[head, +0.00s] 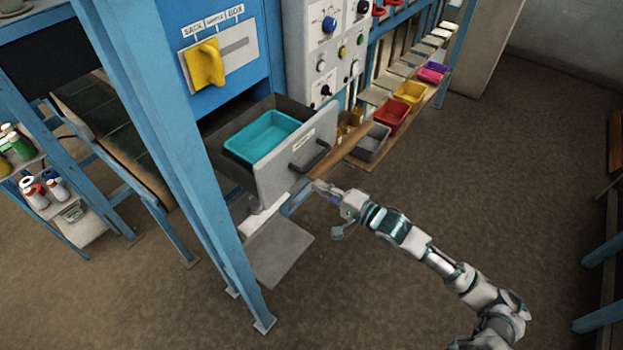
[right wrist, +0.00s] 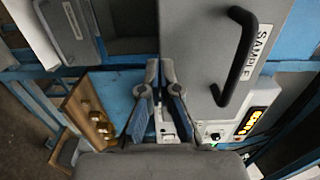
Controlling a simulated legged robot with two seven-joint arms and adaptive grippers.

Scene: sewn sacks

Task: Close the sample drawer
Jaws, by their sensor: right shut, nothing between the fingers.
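The sample drawer (head: 283,167) stands pulled out of the blue cabinet in the head view. Its grey front bears a label and a dark bar handle (head: 309,158), and a teal tray (head: 262,137) sits inside. In the right wrist view the grey front (right wrist: 200,60) fills the upper right, with the handle (right wrist: 236,60) and the word SAMPLE beside it. My right gripper (head: 319,187) is shut and empty, close to the lower handle side of the drawer front. Its fingertips (right wrist: 160,68) meet beside the drawer's edge, off the handle; contact with the drawer cannot be told. My left gripper is out of view.
A yellow lever (head: 205,64) sits on the blue panel above the drawer. A blue post (head: 190,170) stands to the left. Grey (head: 372,142), red (head: 392,115) and yellow (head: 411,92) bins line a shelf at the right. The floor (head: 450,180) right of the shelf is clear.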

